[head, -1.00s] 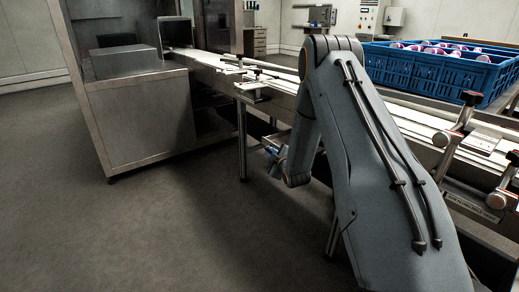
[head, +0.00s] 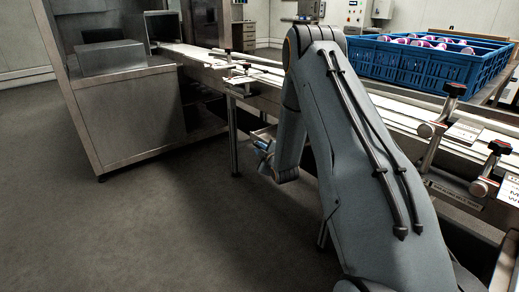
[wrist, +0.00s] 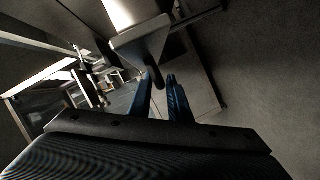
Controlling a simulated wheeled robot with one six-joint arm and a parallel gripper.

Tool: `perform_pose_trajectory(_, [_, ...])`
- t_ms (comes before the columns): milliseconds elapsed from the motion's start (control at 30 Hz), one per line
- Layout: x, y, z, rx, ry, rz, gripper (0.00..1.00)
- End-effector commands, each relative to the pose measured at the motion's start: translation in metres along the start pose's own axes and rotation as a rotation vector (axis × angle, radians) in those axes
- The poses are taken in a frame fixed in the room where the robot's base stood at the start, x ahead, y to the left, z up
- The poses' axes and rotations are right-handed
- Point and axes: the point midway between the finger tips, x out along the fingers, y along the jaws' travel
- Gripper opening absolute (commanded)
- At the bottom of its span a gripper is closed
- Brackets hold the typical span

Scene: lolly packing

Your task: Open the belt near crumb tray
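The conveyor belt (head: 266,76) runs from the metal machine on the left toward the right. A light metal tray piece (head: 266,131) shows under the belt; it seems to be the near crumb tray. My gripper (head: 262,150) is low beside it, partly hidden by my arm. In the wrist view, my gripper's two blue fingers (wrist: 160,82) stand apart. A bright metal part (wrist: 142,36), likely the same tray, has a dark rounded handle (wrist: 156,78) at the fingertips. I cannot tell whether the handle lies between the fingers or beyond them.
The metal machine (head: 128,118) stands at the left. A blue crate (head: 415,68) with round packs stands behind the belt. Clamps with red and black knobs (head: 430,129) line the belt's near side at right. Belt legs (head: 233,135) stand below. The floor at left is clear.

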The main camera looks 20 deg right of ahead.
Motion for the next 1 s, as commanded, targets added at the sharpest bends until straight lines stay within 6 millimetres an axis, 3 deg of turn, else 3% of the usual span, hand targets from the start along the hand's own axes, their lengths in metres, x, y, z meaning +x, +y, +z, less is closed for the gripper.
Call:
perform_pose_trajectory(400, [-0.063,0.001,0.002,0.002,-0.003,0.0,0.17])
perform_pose_trajectory(1000, [-0.071,0.0,0.001,0.001,-0.003,0.0,0.17])
